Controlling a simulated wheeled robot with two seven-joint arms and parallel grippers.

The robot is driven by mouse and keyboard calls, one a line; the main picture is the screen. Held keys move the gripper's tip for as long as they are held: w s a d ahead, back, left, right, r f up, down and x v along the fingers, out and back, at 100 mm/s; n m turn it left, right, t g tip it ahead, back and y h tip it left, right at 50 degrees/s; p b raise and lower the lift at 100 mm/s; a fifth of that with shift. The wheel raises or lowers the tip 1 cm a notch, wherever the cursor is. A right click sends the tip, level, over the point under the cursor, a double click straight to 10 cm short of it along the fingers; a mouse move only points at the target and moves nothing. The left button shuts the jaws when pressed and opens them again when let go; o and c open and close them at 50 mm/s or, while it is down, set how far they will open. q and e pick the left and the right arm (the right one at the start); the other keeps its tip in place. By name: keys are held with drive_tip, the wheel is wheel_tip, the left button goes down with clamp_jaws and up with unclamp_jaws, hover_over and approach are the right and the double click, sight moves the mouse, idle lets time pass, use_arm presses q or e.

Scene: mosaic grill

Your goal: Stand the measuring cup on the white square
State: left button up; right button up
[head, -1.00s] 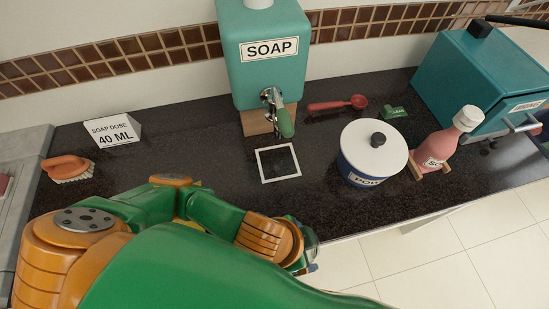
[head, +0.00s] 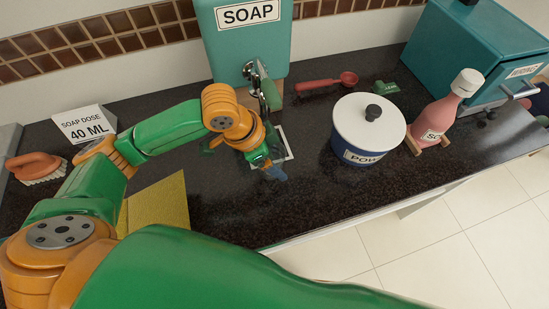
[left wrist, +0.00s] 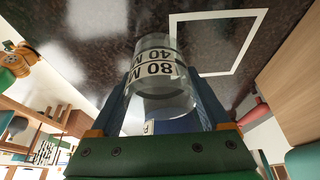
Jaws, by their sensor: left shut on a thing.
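The clear measuring cup (left wrist: 160,98) with black 40 and 80 ML marks is between the two blue fingers of my left gripper (left wrist: 162,92) in the left wrist view. The gripper is shut on it. In the head view my left gripper (head: 272,168) hangs by the front of the white square (head: 288,143), below the soap dispenser, and partly covers it. The cup is hard to make out there. In the left wrist view the white square outline (left wrist: 262,42) lies beyond the cup, to the upper right. The cup appears apart from the square's outline. My right gripper is out of view.
The teal soap dispenser (head: 218,50) with its green-handled tap (head: 270,94) stands just behind the square. A lidded pot (head: 362,150) stands to the right, a red spoon (head: 320,84) behind. A yellow cloth (head: 160,205) and dose sign (head: 83,124) are left.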

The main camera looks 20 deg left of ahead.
use_arm(q)
drive_tip(key=shift+f, duration=0.3)
drive_tip(key=shift+f, duration=0.1)
drive_tip(key=o, duration=1.2)
drive_tip(key=p+v, duration=0.1)
drive_tip(key=v, duration=1.1)
drive_tip(key=shift+d+p, duration=0.1)
drive_tip(key=shift+p, duration=0.3)
